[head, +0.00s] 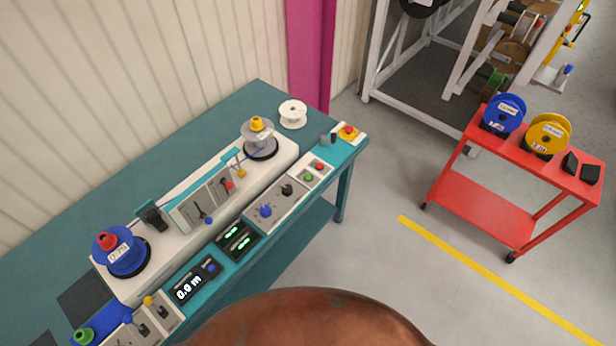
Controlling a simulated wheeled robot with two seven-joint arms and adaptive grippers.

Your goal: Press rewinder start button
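The rewinder (185,240) is a white machine on a teal bench along the wall. At its front right a small panel holds a green button (308,178), with a red button (320,167) just beyond it. I cannot read labels by either button. A blue reel with a red knob (122,252) sits at the machine's left end, and a grey reel with a yellow knob (259,140) at its right end. A display (188,288) reads 0.0 m. Neither of my grippers is in view, and nothing touches the buttons.
A white empty spool (292,113) lies behind. A red cart (480,205) carrying blue and yellow reels stands right, before a white rack (405,65). Floor between bench and cart is clear.

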